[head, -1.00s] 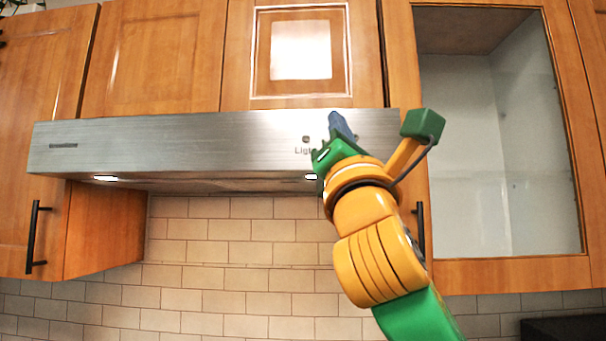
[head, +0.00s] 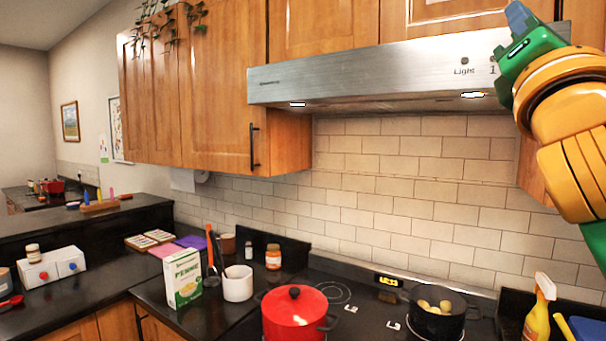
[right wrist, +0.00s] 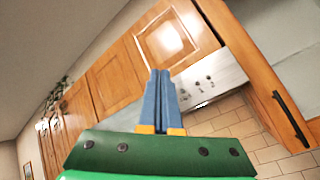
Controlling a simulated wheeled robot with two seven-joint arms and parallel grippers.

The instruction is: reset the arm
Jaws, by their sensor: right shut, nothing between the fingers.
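My right arm (head: 570,110), orange and green, is raised at the right of the head view. Its gripper (head: 517,14) points up in front of the right part of the steel range hood (head: 370,75). In the right wrist view the two blue fingers of the right gripper (right wrist: 160,75) are together with nothing between them. The hood (right wrist: 215,80) and its buttons show just beyond the fingers there; I cannot tell the exact distance. My left gripper is in neither view.
Below the hood are a red pot (head: 292,318) and a black pot (head: 437,322) on the stove. A penne box (head: 183,278), a white mug (head: 237,284) and a spray bottle (head: 538,315) stand on the dark counter. Wooden cabinets (head: 220,90) flank the hood. The air below the hood looks clear.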

